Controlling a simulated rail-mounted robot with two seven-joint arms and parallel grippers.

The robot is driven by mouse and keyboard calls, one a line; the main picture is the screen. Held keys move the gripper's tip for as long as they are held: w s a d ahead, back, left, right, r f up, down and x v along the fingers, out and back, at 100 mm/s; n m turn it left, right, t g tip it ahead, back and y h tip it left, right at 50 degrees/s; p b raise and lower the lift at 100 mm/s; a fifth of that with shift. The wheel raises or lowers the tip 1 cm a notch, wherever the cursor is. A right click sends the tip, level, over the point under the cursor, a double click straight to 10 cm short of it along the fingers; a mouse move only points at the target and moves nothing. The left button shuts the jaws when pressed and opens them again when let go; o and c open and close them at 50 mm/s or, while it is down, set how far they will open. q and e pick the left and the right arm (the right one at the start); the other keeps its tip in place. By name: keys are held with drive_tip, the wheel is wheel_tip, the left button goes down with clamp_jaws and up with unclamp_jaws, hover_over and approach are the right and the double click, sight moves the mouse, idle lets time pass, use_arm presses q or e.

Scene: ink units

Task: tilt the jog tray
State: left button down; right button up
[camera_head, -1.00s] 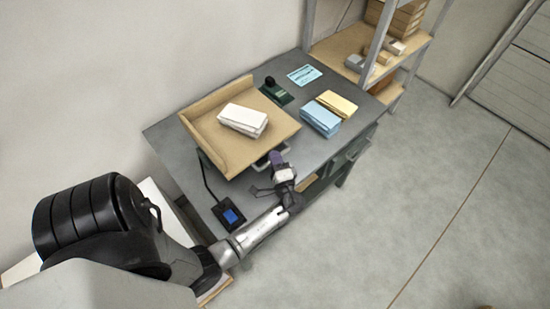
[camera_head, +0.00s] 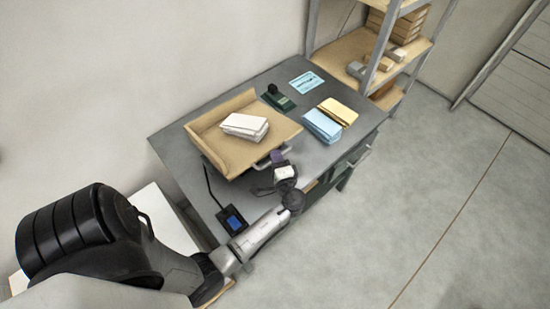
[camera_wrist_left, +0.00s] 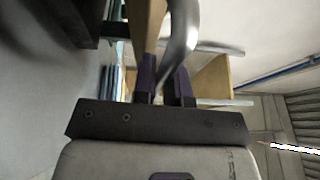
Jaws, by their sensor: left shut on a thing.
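The tan jog tray (camera_head: 215,142) sits over the grey bench, with a raised wall along its back and left sides. A stack of white paper (camera_head: 244,126) lies on it. A metal handle (camera_head: 264,162) is at its near right edge. My left gripper (camera_head: 278,158) is at that handle, with its dark fingers shut on it. In the left wrist view the fingers (camera_wrist_left: 164,84) are around the curved metal handle (camera_wrist_left: 184,35), with a tan board of the tray (camera_wrist_left: 145,22) beyond. The grip is partly hidden by the hand. My right gripper is out of view.
A blue stack (camera_head: 322,126) and a yellow stack (camera_head: 339,110) lie right of the tray. A dark green device (camera_head: 278,98) and a light blue card (camera_head: 306,83) are behind. A small blue-screened unit (camera_head: 233,220) is at the near left. Shelving (camera_head: 345,55) stands at the back right.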

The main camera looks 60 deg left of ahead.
use_arm(q)
drive_tip(key=c, duration=1.2)
unclamp_jaws()
drive_tip(key=shift+r, duration=0.2)
drive_tip(key=b+v, duration=0.1)
drive_tip(key=v, duration=0.6)
drive_tip(key=shift+d, duration=0.2)
